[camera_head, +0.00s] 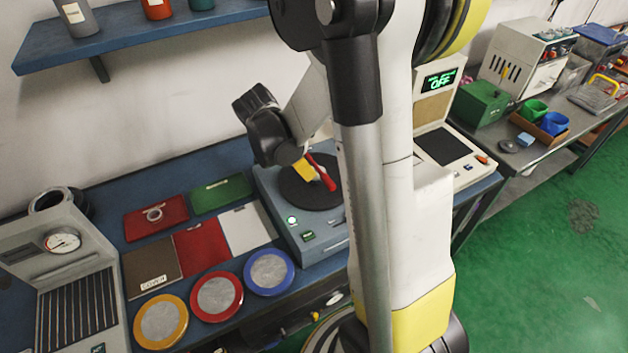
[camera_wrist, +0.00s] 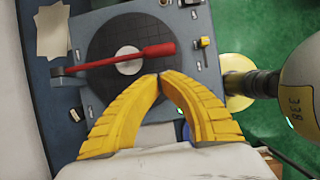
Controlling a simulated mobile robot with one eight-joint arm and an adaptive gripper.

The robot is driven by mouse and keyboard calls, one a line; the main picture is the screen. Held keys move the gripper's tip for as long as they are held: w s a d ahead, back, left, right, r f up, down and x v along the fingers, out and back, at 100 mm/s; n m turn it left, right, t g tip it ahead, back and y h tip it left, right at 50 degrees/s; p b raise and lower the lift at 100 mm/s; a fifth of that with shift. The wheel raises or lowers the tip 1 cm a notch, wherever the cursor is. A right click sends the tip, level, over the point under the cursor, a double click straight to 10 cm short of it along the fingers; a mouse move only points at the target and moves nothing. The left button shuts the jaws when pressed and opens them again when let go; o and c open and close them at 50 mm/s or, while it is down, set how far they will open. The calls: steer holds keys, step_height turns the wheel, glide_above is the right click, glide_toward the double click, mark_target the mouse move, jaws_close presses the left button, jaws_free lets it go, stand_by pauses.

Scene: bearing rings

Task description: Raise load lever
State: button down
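The load lever is a red bar with a thick handle end (camera_wrist: 150,52), lying across a dark round plate (camera_wrist: 103,38) with a pale centre. The plate is on top of a blue-grey machine (camera_wrist: 88,98). The head view shows the red lever (camera_head: 322,172) and machine (camera_head: 310,237), partly covered by my arm. In the wrist view, the yellow fingertips of my gripper (camera_wrist: 160,76) meet, with nothing visible between them. They appear just below the lever handle in the picture; contact cannot be told. The gripper (camera_head: 303,170) also shows beside the lever in the head view.
Coloured mats, including a red one (camera_head: 201,250), and round dishes, including a blue-rimmed one (camera_head: 269,272), lie left of the machine. A press-like box with a gauge (camera_head: 62,242) stands farther left. A console reading OFF (camera_head: 437,80) stands to the right. A shelf (camera_head: 130,33) hangs above.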

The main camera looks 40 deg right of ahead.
mark_target(324, 193)
steer(key=b+x, duration=0.2)
steer(key=x, duration=0.7)
steer(key=shift+d+f+b, duration=0.1)
steer(key=shift+f+b, duration=0.05)
steer(key=shift+b, duration=0.2)
